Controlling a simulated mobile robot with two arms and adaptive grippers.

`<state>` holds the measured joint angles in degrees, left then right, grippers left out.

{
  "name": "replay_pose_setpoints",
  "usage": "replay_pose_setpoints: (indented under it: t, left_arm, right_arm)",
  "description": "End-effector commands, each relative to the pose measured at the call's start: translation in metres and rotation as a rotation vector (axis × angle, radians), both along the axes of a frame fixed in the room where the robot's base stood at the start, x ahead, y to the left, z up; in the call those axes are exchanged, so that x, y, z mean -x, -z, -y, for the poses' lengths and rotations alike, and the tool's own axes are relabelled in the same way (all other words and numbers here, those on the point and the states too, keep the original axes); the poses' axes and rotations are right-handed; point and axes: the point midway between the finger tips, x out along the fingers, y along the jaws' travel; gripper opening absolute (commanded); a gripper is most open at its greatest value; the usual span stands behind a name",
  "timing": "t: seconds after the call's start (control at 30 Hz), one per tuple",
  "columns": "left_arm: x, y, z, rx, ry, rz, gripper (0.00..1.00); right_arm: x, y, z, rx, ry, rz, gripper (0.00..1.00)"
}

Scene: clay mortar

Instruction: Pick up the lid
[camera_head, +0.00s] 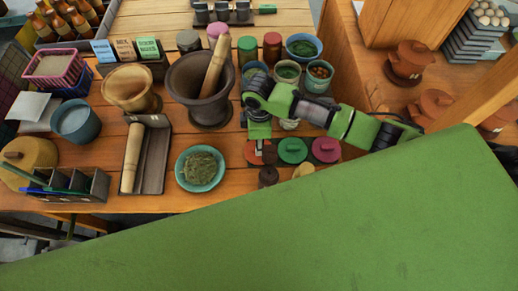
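Several small round lids lie at the front edge of the wooden table: an orange-red lid (253,158), a green lid (292,150), a pink lid (326,150), a dark brown lid (268,176) and a pale yellow lid (303,170). My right arm reaches in from the right. Its gripper (260,148) points down over the orange-red lid and partly covers it. I cannot tell whether it touches the lid or how far its fingers are apart. My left gripper is not in view.
Behind my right arm stand several small bowls, including a green-filled one (288,73). A stone mortar (201,90) with a pestle and a teal bowl of herbs (200,168) stand to the left. Terracotta pots (408,63) stand at right. My green body hides the lower right.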

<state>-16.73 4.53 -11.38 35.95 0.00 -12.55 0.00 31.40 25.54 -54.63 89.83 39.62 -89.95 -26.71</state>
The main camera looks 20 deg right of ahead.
Motion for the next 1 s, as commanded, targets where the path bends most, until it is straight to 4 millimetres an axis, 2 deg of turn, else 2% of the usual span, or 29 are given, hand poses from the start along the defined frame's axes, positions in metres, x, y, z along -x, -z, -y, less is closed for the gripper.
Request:
replay_pose_setpoints:
  t: [0.1,0.23,0.5,0.53,0.63,1.0]
  left_arm:
    - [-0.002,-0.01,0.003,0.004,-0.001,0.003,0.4]
    - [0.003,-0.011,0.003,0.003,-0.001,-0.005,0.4]
    - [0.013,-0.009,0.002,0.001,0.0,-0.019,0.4]
    - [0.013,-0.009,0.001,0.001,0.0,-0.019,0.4]
    - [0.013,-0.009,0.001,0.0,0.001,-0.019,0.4]
    - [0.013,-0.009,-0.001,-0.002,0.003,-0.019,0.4]
  right_arm:
    - [-0.003,0.013,0.0,0.001,0.001,-0.003,0.31]
    - [-0.003,0.03,0.0,0.001,0.001,-0.001,0.31]
    - [-0.003,0.035,0.0,0.001,-0.001,0.001,0.31]
    - [-0.003,0.035,0.0,0.001,-0.001,0.001,0.28]
    - [-0.003,0.035,0.0,0.001,0.0,0.0,0.02]
    - [-0.003,0.034,0.0,0.0,0.0,0.001,0.0]
